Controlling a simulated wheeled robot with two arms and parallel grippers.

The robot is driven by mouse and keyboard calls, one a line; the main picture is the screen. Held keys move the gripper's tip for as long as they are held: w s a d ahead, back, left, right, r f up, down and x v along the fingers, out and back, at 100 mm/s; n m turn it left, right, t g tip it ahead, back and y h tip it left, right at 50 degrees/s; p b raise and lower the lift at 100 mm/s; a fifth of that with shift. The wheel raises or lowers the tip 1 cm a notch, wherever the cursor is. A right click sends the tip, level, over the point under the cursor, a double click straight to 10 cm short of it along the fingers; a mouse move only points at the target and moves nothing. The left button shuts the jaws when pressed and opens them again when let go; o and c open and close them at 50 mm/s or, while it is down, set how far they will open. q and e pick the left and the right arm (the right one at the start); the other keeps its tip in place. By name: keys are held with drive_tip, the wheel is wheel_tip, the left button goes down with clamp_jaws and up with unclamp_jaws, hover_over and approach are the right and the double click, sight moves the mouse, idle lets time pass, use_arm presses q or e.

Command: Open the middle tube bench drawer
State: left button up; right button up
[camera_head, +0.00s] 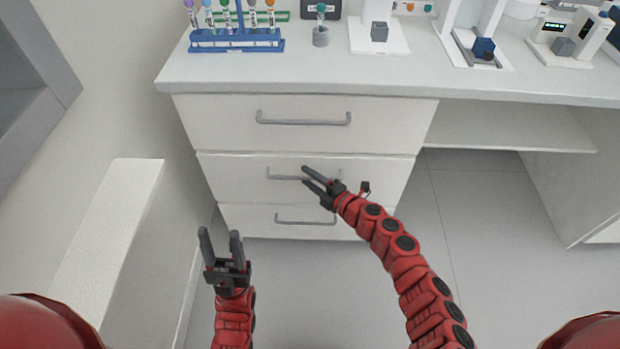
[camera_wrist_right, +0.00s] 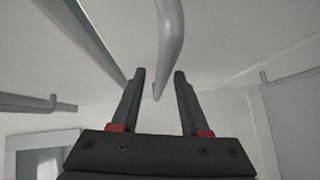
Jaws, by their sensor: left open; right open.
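The tube bench has three stacked white drawers with grey bar handles. The middle drawer (camera_head: 235,180) looks closed, and its handle (camera_head: 285,177) runs across its front. My right gripper (camera_head: 304,175) is open in front of the middle drawer, with its fingertips at the handle's middle in the head view. In the right wrist view a grey handle bar (camera_wrist_right: 170,45) reaches down between the open fingers of that gripper (camera_wrist_right: 160,80); I cannot tell whether they touch it. My left gripper (camera_head: 220,235) is open and empty, low and left of the drawers.
The top drawer (camera_head: 220,120) and bottom drawer (camera_head: 245,220) look closed. A blue tube rack (camera_head: 235,43) and lab devices stand on the benchtop (camera_head: 300,80). A white ledge (camera_head: 110,220) is at the left. The floor (camera_head: 480,210) to the right is clear.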

clamp_jaws()
idle(1.4)
